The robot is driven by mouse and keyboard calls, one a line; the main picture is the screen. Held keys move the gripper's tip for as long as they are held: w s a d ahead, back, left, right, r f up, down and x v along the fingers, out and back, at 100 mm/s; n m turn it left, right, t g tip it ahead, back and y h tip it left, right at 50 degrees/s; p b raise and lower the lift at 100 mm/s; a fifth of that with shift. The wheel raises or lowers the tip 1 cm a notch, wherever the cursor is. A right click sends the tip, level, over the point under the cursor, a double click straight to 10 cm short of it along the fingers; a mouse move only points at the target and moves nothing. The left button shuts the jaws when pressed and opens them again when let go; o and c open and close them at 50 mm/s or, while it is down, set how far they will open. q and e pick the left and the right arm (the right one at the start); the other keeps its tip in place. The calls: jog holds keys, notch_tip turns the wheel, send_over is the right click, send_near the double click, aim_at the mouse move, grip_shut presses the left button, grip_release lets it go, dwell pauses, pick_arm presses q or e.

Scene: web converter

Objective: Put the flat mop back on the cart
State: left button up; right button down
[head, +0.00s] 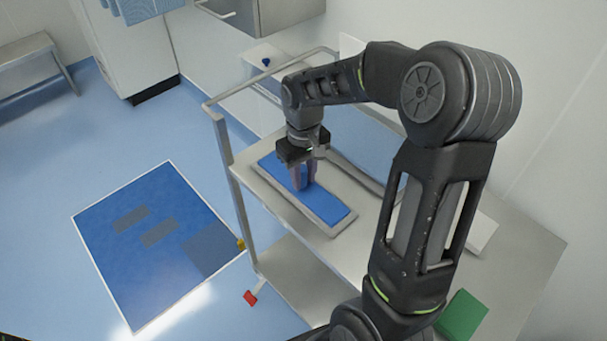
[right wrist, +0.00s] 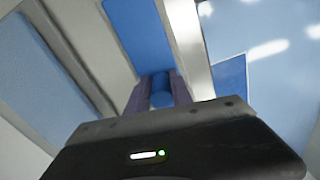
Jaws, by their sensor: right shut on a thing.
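The flat mop (head: 325,206) is a long blue pad lying on a grey tray-like base on the cart's top shelf. The cart (head: 360,247) is a grey metal trolley with a rail at its far end. My right gripper (head: 304,186) points down over the middle of the mop, shut on its blue upright part. In the right wrist view the fingers (right wrist: 158,95) close around a blue cylinder, with the blue pad (right wrist: 135,30) behind it. Whether the mop touches the tray is hard to tell. My left gripper is not in view.
A blue floor mat (head: 155,245) lies left of the cart. A second long blue pad (right wrist: 60,65) lies beside the mop in the wrist view. A green block (head: 463,315) is at the cart's near right. A wall stands close on the right.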

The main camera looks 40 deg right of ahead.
jog(key=shift+f, duration=0.15)
jog(key=c, duration=1.1)
grip_release()
jog(key=shift+c, duration=0.2)
jog(key=shift+r, duration=0.2)
notch_tip(320, 180, up, 12)
